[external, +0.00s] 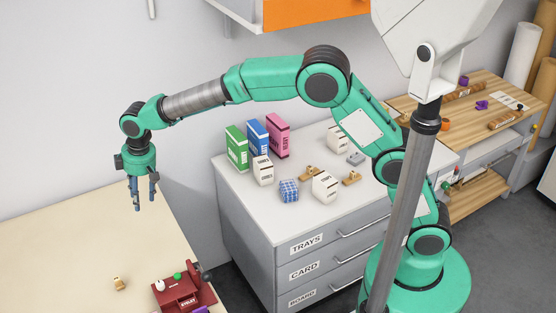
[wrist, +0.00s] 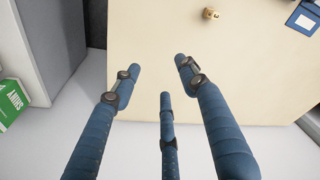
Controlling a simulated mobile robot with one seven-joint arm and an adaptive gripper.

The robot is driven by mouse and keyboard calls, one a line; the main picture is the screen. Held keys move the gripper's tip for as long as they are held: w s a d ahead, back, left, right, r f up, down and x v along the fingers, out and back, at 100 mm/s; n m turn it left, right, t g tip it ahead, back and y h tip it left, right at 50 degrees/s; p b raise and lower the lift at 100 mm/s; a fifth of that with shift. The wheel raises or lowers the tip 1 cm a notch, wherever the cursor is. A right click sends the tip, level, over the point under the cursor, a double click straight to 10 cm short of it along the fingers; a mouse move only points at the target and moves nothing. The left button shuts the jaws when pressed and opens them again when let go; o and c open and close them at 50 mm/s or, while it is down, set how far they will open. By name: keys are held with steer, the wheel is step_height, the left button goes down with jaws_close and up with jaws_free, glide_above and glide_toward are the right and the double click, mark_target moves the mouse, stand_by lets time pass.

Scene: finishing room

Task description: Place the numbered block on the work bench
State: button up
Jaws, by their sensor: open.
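My gripper (external: 143,203) hangs fingers down, open and empty, in the air near the back of the pale table (external: 60,245). In the wrist view its blue fingers (wrist: 160,75) are spread apart over the table's edge. The print is too small to read, so I cannot tell which is the numbered block. A bench with a wooden top (external: 400,102) stands at the back right, partly hidden by my arm.
The drawer cabinet (external: 235,200) also holds green (external: 237,149), blue (external: 258,138) and pink (external: 278,136) boxes, and a blue checked cube (external: 289,190). A small wooden piece (external: 119,284) and a dark red tool (external: 180,292) are on the pale table, otherwise mostly clear.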

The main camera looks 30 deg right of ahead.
steer(key=w+d+r+m+t, duration=0.1)
steer(key=d+r, duration=0.4)
steer(key=d, duration=0.5)
steer(key=w+d+r+m, duration=0.1)
steer(key=d+r+m, duration=0.1)
steer(key=d+r, duration=0.5)
steer(key=d+r+m+t, duration=0.1)
steer(key=d+r, duration=0.2)
steer(key=d, duration=0.9)
steer(key=s+d+r+m, duration=0.1)
steer(key=s+d+r, duration=0.15)
steer(key=d, duration=0.65)
steer(key=s+d+r+m, duration=0.2)
steer(key=s+d, duration=0.2)
steer(key=d, duration=0.6)
steer(key=s+d+f+m+t+h, duration=0.1)
steer(key=s+d+f+m, duration=0.1)
steer(key=s+d, duration=0.7)
steer(key=s+d+f+m+t, duration=0.1)
steer(key=s+d+f+m, duration=0.1)
steer(key=s+d, duration=0.7)
steer(key=shift+s+d+f+t+h, duration=0.35)
steer(key=shift+s+f, duration=0.35)
steer(key=shift+s, duration=0.25)
step_height(320, 180, down, 7)
steer(key=b, duration=0.7)
steer(key=shift+f, duration=0.15)
